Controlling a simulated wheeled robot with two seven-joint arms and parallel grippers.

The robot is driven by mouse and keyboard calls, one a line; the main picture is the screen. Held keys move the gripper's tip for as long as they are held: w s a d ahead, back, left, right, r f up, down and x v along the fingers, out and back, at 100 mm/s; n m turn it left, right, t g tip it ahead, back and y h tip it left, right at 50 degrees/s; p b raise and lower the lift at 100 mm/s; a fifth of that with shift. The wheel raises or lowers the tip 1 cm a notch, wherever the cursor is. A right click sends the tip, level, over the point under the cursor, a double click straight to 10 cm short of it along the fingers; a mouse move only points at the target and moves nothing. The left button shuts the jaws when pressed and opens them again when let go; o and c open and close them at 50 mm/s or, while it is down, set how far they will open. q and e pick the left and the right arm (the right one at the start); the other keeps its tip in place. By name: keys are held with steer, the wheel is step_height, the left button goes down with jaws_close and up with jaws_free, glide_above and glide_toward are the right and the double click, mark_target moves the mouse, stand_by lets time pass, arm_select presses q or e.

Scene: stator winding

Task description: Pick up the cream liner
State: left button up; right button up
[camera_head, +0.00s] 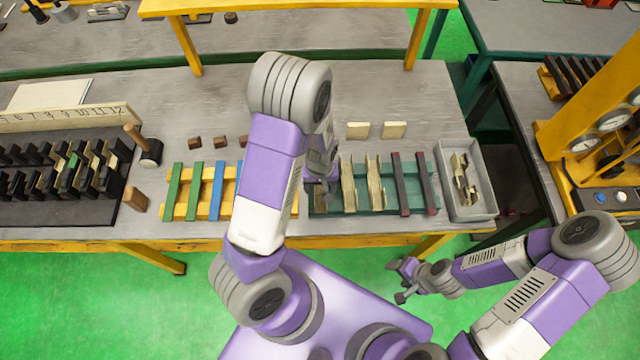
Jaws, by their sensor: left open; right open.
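Two folded cream liners, a left one (348,186) and a right one (375,186), stand across the teal rack (390,198) on the table. My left gripper (325,194) is open over the rack's left end, just left of the left liner. Its arm hides part of the rack and the table behind it. I cannot tell whether it touches the liner. My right gripper (400,282) is open and empty, low in front of the table, far from the liners.
Dark red bars (400,183) lie across the rack's right part. A grey bin (471,208) with cream scraps stands to its right. A yellow rack (232,190) with green and blue bars is to the left. Two cream blocks (358,130) lie behind.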

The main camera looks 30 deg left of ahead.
arm_select(q)
steer(key=c, duration=0.9)
